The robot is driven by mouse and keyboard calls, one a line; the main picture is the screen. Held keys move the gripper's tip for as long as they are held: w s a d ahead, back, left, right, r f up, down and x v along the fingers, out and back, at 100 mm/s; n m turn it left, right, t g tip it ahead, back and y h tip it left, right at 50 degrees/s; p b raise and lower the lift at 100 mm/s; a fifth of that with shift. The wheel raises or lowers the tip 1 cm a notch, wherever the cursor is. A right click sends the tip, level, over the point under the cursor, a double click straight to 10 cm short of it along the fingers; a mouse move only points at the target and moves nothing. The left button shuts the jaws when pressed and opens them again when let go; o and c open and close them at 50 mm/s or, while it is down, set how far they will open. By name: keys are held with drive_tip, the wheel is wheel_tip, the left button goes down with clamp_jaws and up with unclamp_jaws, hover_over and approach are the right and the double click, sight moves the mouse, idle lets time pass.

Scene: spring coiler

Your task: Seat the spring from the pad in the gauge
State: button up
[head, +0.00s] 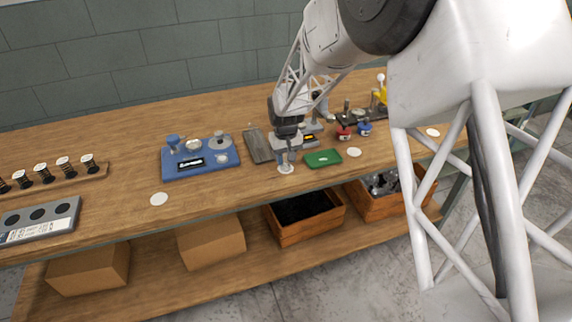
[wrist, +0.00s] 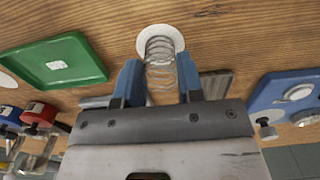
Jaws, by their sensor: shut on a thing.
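My gripper (wrist: 160,82) is shut on the spring (wrist: 160,55), a thin metal coil that stands between the two blue fingers in the wrist view. The far end of the spring is over the white round pad (wrist: 176,34); I cannot tell whether it touches. In the head view my gripper (head: 285,158) is low over the same pad (head: 286,170), and the spring is hard to make out there. A blue device with a dark display (head: 200,160), perhaps the gauge, stands left of my gripper. It shows at the right of the wrist view (wrist: 285,95).
A green tray (head: 322,158) lies just right of my gripper. A grey ridged plate (head: 257,146) lies behind it. Red (head: 344,133) and blue (head: 365,129) pieces stand farther right.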

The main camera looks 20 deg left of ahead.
drive_tip(key=shift+r, duration=0.8)
idle(0.4)
drive_tip(key=shift+r, duration=1.05)
drive_tip(key=shift+w, duration=0.1)
drive_tip(key=w+a+r+n, duration=0.1)
drive_tip(key=w+n, duration=0.1)
drive_tip(key=w, duration=0.1)
drive_tip(key=w+a+r+n, duration=0.1)
drive_tip(key=w+n, duration=0.2)
drive_tip(key=w, duration=0.1)
drive_tip(key=w+a+r+n, duration=0.1)
drive_tip(key=w+n, duration=0.1)
drive_tip(key=w, duration=0.1)
drive_tip(key=shift+w+n, duration=0.15)
drive_tip(key=shift+n, duration=0.15)
drive_tip(key=w+a+r+n, duration=0.2)
drive_tip(key=w+n, duration=0.8)
drive_tip(key=w, duration=0.2)
drive_tip(key=shift+w+r, duration=0.35)
drive_tip(key=shift+f, duration=0.15)
